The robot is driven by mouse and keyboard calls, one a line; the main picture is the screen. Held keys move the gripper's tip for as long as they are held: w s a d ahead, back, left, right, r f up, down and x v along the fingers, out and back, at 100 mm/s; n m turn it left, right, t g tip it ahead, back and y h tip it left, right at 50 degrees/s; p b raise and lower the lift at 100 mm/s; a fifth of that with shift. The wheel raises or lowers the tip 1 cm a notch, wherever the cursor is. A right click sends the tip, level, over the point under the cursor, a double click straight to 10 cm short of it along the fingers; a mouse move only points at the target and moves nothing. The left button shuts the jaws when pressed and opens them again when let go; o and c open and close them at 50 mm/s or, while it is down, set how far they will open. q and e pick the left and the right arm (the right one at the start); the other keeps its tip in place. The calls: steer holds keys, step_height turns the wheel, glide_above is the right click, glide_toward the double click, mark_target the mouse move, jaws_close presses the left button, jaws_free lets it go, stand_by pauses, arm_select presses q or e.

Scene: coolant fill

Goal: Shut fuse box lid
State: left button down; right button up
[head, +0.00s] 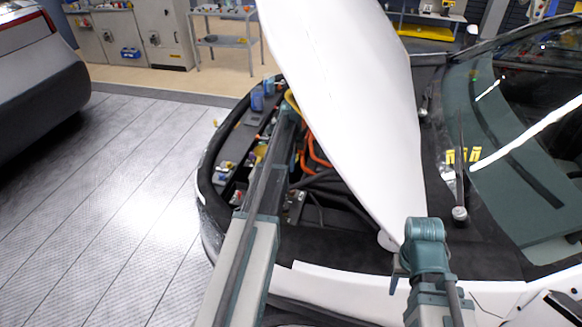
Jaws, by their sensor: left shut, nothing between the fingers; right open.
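My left arm (245,245) reaches forward over the front edge of the car into the open engine bay. Its far end is at the bay's left part, close to a yellow hose (291,101); the fingers there are small and dark and hard to make out, with nothing seen held. My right arm (427,262) is at the lower right, beside the foot of the raised hood; its gripper does not show. I cannot pick out the fuse box or its lid for certain among the dark parts, and the arm and hood hide much of the bay.
The raised white hood (345,95) stands over the bay to the right of my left arm. Blue parts (257,99) and orange hoses (316,150) sit in the bay. The windscreen (525,150) is at right. The floor (120,200) at left is clear.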

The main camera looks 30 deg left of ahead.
arm_select(q)
step_height(320, 180, down, 9)
steer(key=b, duration=0.9)
steer(key=a, duration=0.1)
steer(key=a+r+p, duration=0.1)
steer(key=s+a+p, duration=0.1)
steer(key=shift+a+r, duration=0.3)
steer(key=shift+r, duration=0.1)
